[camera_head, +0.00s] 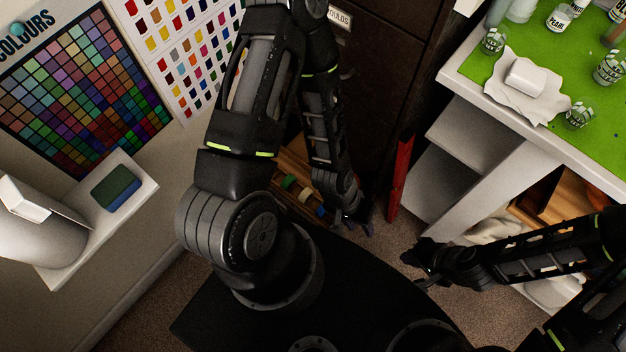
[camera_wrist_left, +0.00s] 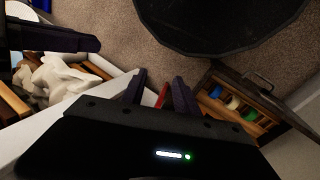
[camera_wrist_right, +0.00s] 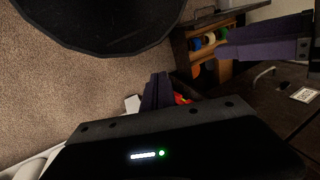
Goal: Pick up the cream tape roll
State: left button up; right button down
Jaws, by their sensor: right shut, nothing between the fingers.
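The cream tape roll (camera_head: 289,182) stands in an open wooden drawer, partly hidden behind my left arm in the head view. It sits between a blue roll (camera_wrist_left: 215,91) and a green roll (camera_wrist_left: 250,114); the cream roll also shows in the left wrist view (camera_wrist_left: 233,102) and the right wrist view (camera_wrist_right: 209,37). My left gripper (camera_head: 355,222) is open and empty, to the right of the drawer in the head view, apart from the rolls. My right gripper (camera_head: 412,262) is shut and empty, further right, over the floor near the white bench.
A dark cabinet (camera_head: 378,60) stands behind the drawer. A red upright object (camera_head: 399,178) stands beside it. Carpet (camera_head: 375,250) between is clear.

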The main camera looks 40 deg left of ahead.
aim_at(305, 193)
pick_arm(q)
jog(key=shift+o, duration=0.3)
